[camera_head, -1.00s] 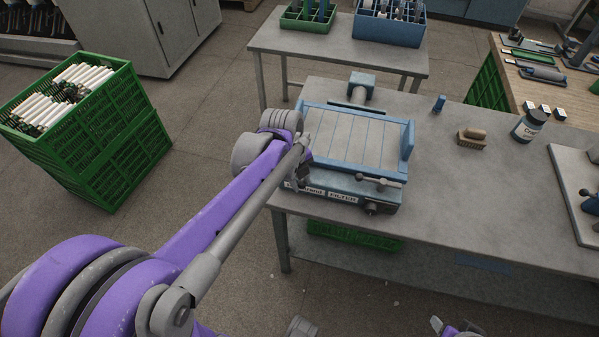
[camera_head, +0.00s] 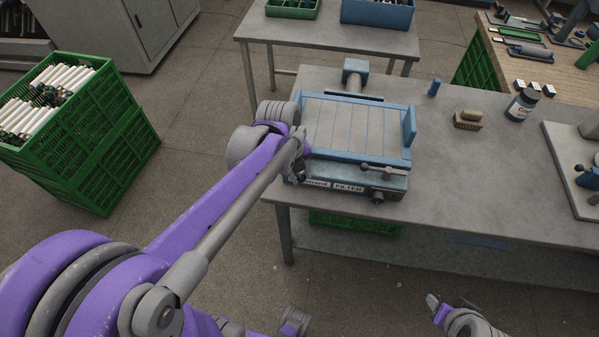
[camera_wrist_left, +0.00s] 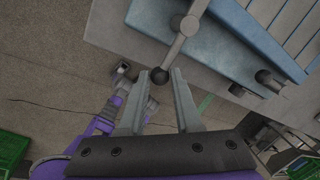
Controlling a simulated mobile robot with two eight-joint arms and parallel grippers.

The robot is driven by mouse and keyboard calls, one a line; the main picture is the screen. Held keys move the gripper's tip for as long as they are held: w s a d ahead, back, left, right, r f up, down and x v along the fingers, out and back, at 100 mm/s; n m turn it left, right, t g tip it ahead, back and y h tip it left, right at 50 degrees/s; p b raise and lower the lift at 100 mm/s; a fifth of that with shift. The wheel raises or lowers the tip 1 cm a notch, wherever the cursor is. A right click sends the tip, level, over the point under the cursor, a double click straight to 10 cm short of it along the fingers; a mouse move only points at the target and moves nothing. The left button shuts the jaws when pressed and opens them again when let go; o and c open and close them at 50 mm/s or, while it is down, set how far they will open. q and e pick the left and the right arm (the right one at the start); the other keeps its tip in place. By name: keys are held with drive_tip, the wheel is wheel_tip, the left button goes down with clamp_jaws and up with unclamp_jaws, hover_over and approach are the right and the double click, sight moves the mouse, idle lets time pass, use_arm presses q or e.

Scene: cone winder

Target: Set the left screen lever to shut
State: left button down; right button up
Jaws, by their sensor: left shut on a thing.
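The blue filter unit (camera_head: 352,136) with slatted top stands at the left end of the grey workbench. Its left screen lever (camera_wrist_left: 174,50) shows in the left wrist view as a grey rod ending in a dark ball knob, pointing down toward my fingers. My left gripper (camera_wrist_left: 160,78) is shut on that knob, one finger on each side. In the head view my left gripper (camera_head: 301,172) is at the unit's front left corner and hides most of this lever. The right lever (camera_head: 383,168) lies roughly sideways on the front. Part of my right gripper (camera_head: 437,305) shows at the bottom edge.
A brush (camera_head: 467,120), a labelled jar (camera_head: 521,105) and a small blue item (camera_head: 434,88) stand on the workbench (camera_head: 470,190). Green crates (camera_head: 85,140) with white tubes stand on the floor at left. Open floor lies before the bench.

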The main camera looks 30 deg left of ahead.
use_arm(q)
drive_tip(key=c, duration=0.6)
unclamp_jaws()
drive_tip(key=r, duration=0.3)
drive_tip(key=s+r, duration=0.1)
drive_tip(key=r, duration=0.3)
drive_tip(key=a+r+p, duration=0.1)
drive_tip(key=r, duration=0.2)
drive_tip(key=shift+s+a+r, duration=0.1)
drive_tip(key=shift+s+r, duration=0.25)
drive_tip(key=s+d+f+n+t, duration=0.1)
drive_tip(key=s+d+f+n, duration=0.1)
drive_tip(key=n, duration=0.6)
drive_tip(key=s+d+f+n+t+p, duration=0.1)
drive_tip(key=s+d+f+n, duration=0.2)
drive_tip(key=n, duration=0.5)
drive_tip(key=s+d+f+n+t+y, duration=0.1)
drive_tip(key=s+n, duration=0.3)
drive_tip(key=n, duration=0.5)
drive_tip(key=shift+s+d+f+t+p, duration=0.15)
drive_tip(key=shift+d+f+t+p, duration=0.2)
drive_tip(key=shift+d+f, duration=0.5)
